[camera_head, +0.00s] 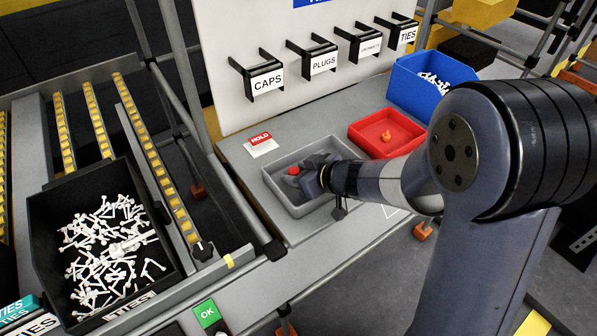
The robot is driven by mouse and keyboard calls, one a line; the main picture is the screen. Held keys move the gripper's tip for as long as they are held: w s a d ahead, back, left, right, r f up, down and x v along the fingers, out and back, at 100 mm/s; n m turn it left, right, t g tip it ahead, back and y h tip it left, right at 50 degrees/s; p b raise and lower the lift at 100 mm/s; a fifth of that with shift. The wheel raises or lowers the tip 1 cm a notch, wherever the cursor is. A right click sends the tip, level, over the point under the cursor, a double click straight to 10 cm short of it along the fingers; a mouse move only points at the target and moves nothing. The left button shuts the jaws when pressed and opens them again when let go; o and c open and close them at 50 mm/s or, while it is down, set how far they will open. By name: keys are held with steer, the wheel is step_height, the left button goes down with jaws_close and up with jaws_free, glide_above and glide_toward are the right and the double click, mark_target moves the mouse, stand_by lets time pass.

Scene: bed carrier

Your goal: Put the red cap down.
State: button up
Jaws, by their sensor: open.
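A small red cap (294,170) shows at the tip of my gripper (298,178), over the grey tray (270,184) on the workbench. My gripper reaches in from the right, low over the tray, and its jaws are open. The fingers and the arm hide part of the tray. I cannot tell whether the cap touches the tray floor or a finger.
A red tray (361,140) holding an orange-red piece (387,135) stands behind my arm. A blue bin (402,94) of white parts stands at the back right. A HOLD card (261,141) lies behind the grey tray. A black bin (45,243) of white ties stands at left.

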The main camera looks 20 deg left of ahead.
steer(key=shift+d+r, duration=0.2)
steer(key=shift+r, duration=0.15)
steer(key=p+v, duration=0.4)
steer(key=v, duration=0.6)
steer(key=shift+s+d+r, duration=0.2)
steer(key=shift+d, duration=0.05)
steer(key=shift+s+d+r, duration=0.15)
steer(key=shift+s+d, duration=0.1)
steer(key=shift+d, duration=0.1)
steer(key=shift+c, duration=0.4)
